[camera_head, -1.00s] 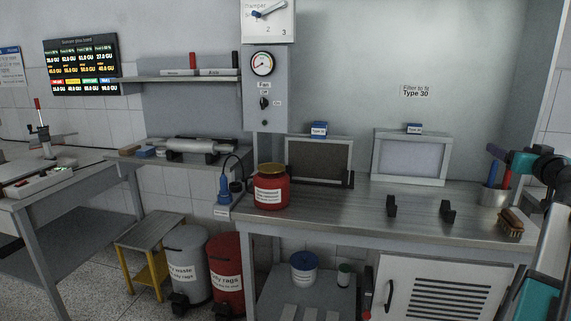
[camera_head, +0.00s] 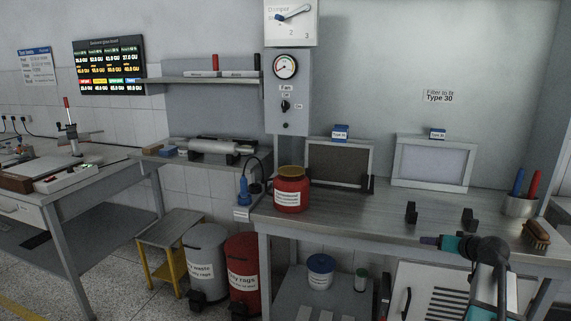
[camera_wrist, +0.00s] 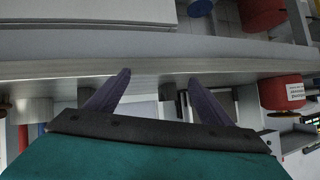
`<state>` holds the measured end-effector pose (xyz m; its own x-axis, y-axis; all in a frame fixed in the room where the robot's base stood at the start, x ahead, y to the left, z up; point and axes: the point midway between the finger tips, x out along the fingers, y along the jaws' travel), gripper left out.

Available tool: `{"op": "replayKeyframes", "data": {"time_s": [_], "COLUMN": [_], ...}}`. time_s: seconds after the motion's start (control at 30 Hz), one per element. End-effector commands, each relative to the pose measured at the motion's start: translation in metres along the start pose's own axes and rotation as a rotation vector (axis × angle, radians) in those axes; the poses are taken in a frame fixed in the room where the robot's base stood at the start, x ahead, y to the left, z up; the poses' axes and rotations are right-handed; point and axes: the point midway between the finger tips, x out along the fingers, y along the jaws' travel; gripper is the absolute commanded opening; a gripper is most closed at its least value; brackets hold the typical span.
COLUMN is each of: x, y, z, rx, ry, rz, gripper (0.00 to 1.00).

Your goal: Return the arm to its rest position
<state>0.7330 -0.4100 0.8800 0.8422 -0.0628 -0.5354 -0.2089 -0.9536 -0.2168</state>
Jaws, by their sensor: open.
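My gripper (camera_head: 432,241) is at the end of my teal and black arm, at the lower right of the head view. It points left, in front of the steel bench (camera_head: 390,215), around the height of the bench's front edge in the picture. In the wrist view my gripper (camera_wrist: 159,78) shows two purple fingers spread apart with nothing between them. The bench edge runs across behind the fingertips there. How far the fingers are from the edge I cannot tell.
A red jar (camera_head: 291,190) stands on the bench's left part. Black holders (camera_head: 411,212), a brush (camera_head: 536,234) and a pen cup (camera_head: 520,206) are on the right part. Grey (camera_head: 205,262) and red (camera_head: 243,270) bins stand on the floor.

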Motion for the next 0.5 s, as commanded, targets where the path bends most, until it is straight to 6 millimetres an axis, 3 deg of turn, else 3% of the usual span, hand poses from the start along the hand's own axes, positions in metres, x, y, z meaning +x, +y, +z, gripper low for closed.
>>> {"op": "replayKeyframes", "data": {"time_s": [0.2, 0.5], "x": [0.041, 0.075], "y": [-0.040, -0.093], "z": [0.084, 0.203], "rx": [0.018, 0.026], "ry": [-0.156, -0.377], "rz": [-0.037, -0.069], "gripper": [0.75, 0.75]}}
